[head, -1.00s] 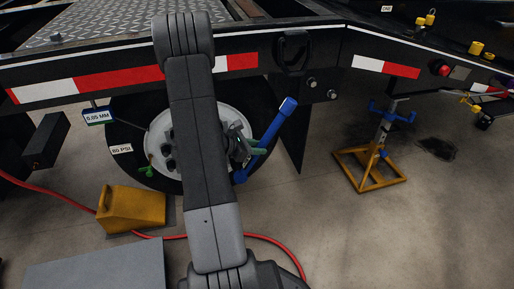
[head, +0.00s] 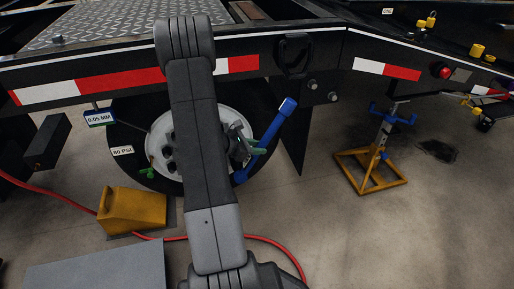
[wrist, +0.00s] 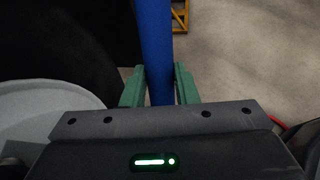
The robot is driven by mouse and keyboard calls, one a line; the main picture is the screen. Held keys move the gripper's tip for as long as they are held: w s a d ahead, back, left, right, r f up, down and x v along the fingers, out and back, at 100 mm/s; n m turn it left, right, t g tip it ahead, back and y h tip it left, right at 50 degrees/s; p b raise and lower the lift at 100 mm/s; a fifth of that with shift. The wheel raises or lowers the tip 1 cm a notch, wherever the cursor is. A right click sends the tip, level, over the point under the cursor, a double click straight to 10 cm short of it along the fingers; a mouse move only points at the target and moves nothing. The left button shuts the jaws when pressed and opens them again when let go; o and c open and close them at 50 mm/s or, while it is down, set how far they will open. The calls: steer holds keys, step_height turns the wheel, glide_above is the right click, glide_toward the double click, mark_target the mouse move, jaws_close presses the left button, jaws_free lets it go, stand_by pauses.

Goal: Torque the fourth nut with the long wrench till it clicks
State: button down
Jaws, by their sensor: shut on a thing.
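The long blue wrench (head: 272,129) slants across the right side of the wheel, its handle end up and to the right. My gripper (head: 256,150) has green fingers shut on the wrench shaft. In the wrist view the blue shaft (wrist: 153,50) runs between the two green fingers (wrist: 159,88). The wheel hub (head: 162,137) is pale with several dark nuts (head: 169,153) on its left part. My arm covers the middle of the hub. I cannot tell which nut the wrench sits on, since its working end is hidden.
A yellow wheel chock (head: 134,209) stands on the floor left of my arm. A red hose (head: 272,240) curves over the floor. A blue and yellow jack stand (head: 378,160) stands to the right. The trailer's striped side rail (head: 120,78) runs above the wheel. Floor between wheel and stand is clear.

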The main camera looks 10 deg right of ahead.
steer(key=shift+w+d, duration=0.1)
steer(key=shift+d, duration=0.05)
steer(key=shift+d+f+y, duration=0.1)
steer(key=shift+d+y, duration=0.2)
steer(key=shift+d+f+y, duration=0.25)
steer(key=shift+d+y, duration=0.05)
steer(key=shift+d, duration=0.05)
stand_by(0.6)
steer(key=shift+d+f, duration=0.1)
steer(key=shift+d, duration=0.1)
steer(key=shift+d+f+y, duration=0.1)
steer(key=shift+d+y, duration=0.05)
steer(key=shift+y, duration=0.15)
